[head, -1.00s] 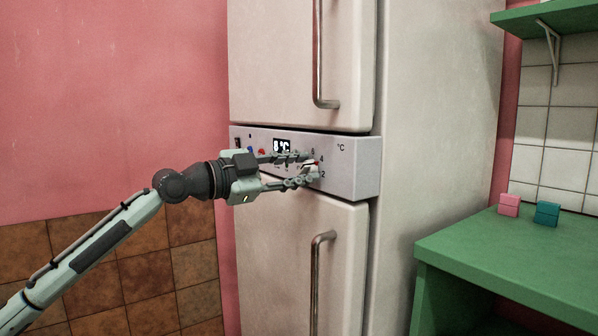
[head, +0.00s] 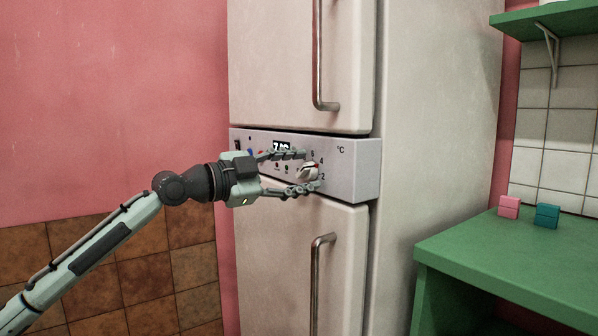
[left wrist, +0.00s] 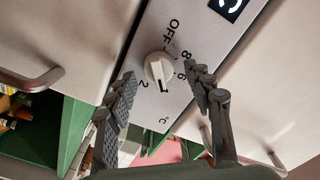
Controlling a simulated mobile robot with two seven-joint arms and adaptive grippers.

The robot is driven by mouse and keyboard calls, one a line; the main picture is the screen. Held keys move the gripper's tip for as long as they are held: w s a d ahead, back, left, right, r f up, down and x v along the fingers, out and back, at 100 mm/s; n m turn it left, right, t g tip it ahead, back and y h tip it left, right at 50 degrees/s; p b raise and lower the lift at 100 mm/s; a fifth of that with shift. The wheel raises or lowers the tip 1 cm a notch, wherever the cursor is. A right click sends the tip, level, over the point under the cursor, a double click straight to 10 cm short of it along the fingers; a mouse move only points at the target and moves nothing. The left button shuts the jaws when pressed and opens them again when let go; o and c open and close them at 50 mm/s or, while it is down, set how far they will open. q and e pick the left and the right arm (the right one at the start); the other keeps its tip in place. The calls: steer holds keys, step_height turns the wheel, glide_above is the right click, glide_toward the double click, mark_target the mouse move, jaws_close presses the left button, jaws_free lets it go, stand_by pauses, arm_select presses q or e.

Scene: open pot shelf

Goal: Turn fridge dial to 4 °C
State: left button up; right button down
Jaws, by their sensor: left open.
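The white fridge dial (head: 309,171) sits on the grey control panel (head: 355,172) between the two fridge doors. In the left wrist view the dial (left wrist: 158,66) has OFF, 8, 6 and 2 around it. A dark mark at its lower edge lies between 2 and 6; I cannot tell whether it is the pointer or the 4. My left gripper (head: 311,170) is open, one finger above and one below the dial. The wrist view shows gaps on both sides of the dial. The display (head: 282,146) is partly hidden by a finger and hard to read. My right gripper is not seen.
The upper door handle (head: 318,60) and lower door handle (head: 315,285) stick out above and below the panel. A green counter (head: 510,255) at right carries a pink block (head: 509,206) and a teal block (head: 546,215). A green shelf (head: 540,20) hangs above.

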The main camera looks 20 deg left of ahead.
arm_select(q)
steer(key=v, duration=1.2)
stand_by(0.5)
